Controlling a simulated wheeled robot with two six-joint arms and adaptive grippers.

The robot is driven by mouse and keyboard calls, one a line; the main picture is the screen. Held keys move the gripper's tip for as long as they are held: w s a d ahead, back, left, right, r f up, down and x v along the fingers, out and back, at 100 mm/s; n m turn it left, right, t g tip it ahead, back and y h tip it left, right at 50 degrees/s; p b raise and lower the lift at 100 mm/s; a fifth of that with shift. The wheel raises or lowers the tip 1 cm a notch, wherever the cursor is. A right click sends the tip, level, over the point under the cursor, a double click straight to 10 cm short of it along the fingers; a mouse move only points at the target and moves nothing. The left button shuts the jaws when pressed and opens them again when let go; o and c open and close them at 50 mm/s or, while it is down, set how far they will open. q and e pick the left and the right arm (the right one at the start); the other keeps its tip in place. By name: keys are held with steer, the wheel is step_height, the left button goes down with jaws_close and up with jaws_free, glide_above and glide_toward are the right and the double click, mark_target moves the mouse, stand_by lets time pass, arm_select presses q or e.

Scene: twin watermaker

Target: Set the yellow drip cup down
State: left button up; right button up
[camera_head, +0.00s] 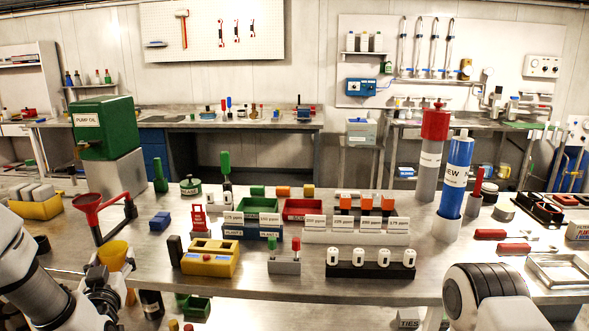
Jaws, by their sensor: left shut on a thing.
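The yellow drip cup (113,253) is at the lower left, by the front edge of the steel bench (150,284). My left gripper (106,272) is shut on it, with dark fingers at the cup's lower part. The cup's rim faces up and its lower part is partly hidden by the gripper. I cannot tell how far the cup is above the surface. Only a link of my right arm shows at the lower right; its gripper is out of view.
A red funnel on a stand (90,208) is just behind the cup, below the green pump oil box (104,125). A yellow block with slots (209,257) stands to the right. Some bare bench lies between cup and block. A dark bottle (151,304) shows below the front edge.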

arm_select(q)
steer(key=shift+m+h, duration=0.3)
steer(key=f, duration=0.1)
steer(key=d+f, duration=0.1)
steer(key=w+f+p, duration=0.1)
steer(key=f, duration=0.1)
steer(key=shift+d, duration=0.15)
steer(key=s+d+f+m+t+h+p, duration=0.1)
steer(key=s+d+f+m+h+p, duration=0.25)
steer(key=d+f, duration=0.85)
steer(key=s+d+r+h+p, duration=0.1)
steer(key=s+d+r+h, duration=0.1)
steer(key=s+d+r, duration=0.1)
steer(key=shift+s+d+r, duration=0.35)
steer(key=shift+d+r, duration=0.45)
steer(key=shift+r, duration=0.1)
